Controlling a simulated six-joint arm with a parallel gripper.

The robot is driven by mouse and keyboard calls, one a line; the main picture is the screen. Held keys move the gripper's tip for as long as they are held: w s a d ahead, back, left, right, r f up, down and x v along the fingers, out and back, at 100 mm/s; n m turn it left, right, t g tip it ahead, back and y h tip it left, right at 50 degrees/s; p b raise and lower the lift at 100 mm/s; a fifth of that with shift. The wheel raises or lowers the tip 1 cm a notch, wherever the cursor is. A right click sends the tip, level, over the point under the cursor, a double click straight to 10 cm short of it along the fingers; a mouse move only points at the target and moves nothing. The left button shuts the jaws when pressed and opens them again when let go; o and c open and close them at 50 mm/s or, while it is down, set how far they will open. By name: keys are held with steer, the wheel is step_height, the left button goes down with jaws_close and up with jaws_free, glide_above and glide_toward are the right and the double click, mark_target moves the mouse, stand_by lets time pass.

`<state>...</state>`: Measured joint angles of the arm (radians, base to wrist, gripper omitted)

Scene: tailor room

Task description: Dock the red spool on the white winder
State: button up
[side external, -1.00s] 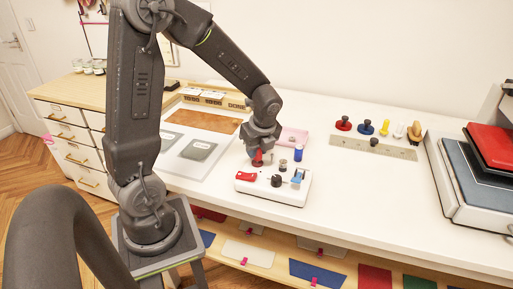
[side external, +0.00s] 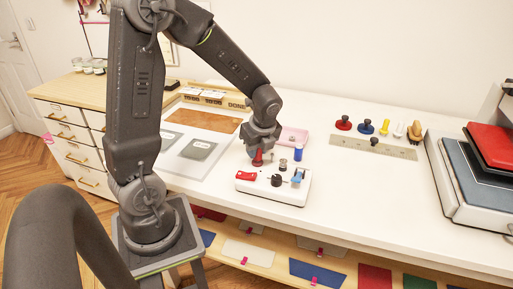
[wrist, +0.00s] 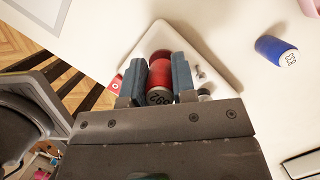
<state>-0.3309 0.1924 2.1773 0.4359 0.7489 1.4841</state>
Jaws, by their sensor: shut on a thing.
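The red spool (side external: 258,158) is held between the fingers of my gripper (side external: 260,149). In the wrist view the spool (wrist: 158,77) sits between the two blue-grey fingers of my gripper (wrist: 159,85), its grey printed end facing the camera. The white winder (side external: 288,196) is on the table, with a red part at its left, a black knob in the middle and a blue part at its right. The held spool is at the winder's back left edge; I cannot tell whether they touch. In the wrist view the winder (wrist: 190,38) lies beyond the spool, partly hidden by the fingers.
A pink tray (side external: 294,134) lies behind. Several coloured pegs stand by a ruler (side external: 370,147) further right. The table right of the winder is clear.

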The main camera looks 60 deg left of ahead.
steer(key=shift+f, duration=0.5)
steer(key=o, duration=0.6)
steer(key=shift+r, duration=0.15)
steer(key=shift+v, duration=5.4)
steer(key=s+d+r+n+t+h, duration=0.1)
steer(key=s+d+r+n+t, duration=0.1)
steer(key=s+d+n, duration=0.1)
steer(key=s+d+r+n+t+h, duration=0.1)
steer(key=s+d+n, duration=0.3)
steer(key=n, duration=0.4)
steer(key=s+d+r+n+t+h, duration=0.1)
steer(key=s+d+r+n+t, duration=0.1)
steer(key=s+d+n+t, duration=0.1)
steer(key=shift+s+d+r+n, duration=0.15)
steer(key=shift+s+d+n, duration=0.1)
steer(key=shift+d+n, duration=0.5)
steer(key=shift+s+d+r+n, duration=0.15)
steer(key=shift+s+d+n, duration=0.15)
steer(key=shift+d+n, duration=0.4)
